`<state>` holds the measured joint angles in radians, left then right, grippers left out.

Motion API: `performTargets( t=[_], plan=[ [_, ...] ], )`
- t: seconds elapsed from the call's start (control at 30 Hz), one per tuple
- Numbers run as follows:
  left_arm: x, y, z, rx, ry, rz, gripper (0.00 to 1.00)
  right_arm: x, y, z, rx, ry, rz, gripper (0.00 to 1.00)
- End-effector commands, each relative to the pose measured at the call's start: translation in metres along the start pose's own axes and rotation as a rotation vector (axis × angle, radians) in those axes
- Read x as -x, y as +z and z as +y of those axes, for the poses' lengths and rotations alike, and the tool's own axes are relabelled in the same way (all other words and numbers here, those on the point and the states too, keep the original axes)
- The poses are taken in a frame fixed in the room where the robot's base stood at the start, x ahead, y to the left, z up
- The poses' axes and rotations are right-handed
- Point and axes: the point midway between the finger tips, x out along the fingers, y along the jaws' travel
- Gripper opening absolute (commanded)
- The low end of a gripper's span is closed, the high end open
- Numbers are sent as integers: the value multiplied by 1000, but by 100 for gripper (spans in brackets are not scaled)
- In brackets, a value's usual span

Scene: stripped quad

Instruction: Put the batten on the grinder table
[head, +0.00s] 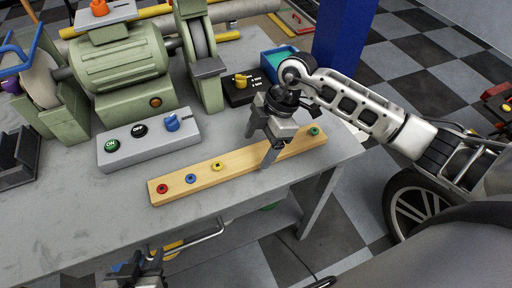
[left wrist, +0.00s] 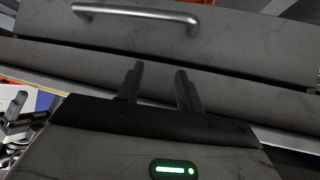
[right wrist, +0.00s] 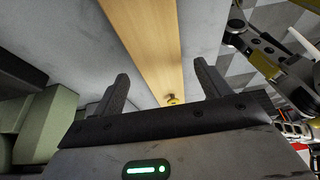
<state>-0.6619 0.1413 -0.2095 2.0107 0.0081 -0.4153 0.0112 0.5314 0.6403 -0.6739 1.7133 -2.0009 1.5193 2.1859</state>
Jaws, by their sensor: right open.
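The batten (head: 203,178) is a long pale wooden strip with red, blue, yellow and green rings on top. It lies flat along the front of the grey grinder table (head: 60,215), its right end near the table's right corner. My right gripper (head: 262,147) is open over the batten's right half, fingers on either side. In the right wrist view the batten (right wrist: 148,40) runs between the open fingers (right wrist: 162,85), apart from both. My left gripper (head: 138,276) is low in front of the table edge. In the left wrist view its fingers (left wrist: 158,85) are apart and empty.
A green bench grinder (head: 125,65) stands behind the batten, with a grey ON/OFF switch box (head: 150,145) between them. A black box with a yellow knob (head: 241,92) and a blue bin (head: 272,68) sit behind my right gripper. A drawer handle (left wrist: 135,14) fronts my left gripper.

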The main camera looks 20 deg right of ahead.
Motion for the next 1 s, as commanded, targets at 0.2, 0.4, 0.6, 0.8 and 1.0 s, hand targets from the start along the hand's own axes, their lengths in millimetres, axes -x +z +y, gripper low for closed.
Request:
performTargets(
  t=[0.2, 0.4, 0.6, 0.8, 1.0],
  plan=[
    [-1, 1, 0, 0, 0, 0, 36, 50, 0, 1, 2, 7, -1, 76],
    [-1, 2, 0, 0, 1, -1, 36, 83, 0, 1, 1, 5, 0, 76],
    [-1, 1, 0, -2, 1, 1, 36, 96, 0, 0, 0, 1, 0, 76],
    [-2, -2, 0, -3, 1, 6, 36, 97, 0, 0, 0, 1, 1, 76],
    [-3, -4, -1, -4, 1, 10, 36, 96, 0, 0, 0, 1, 1, 76]
  ],
)
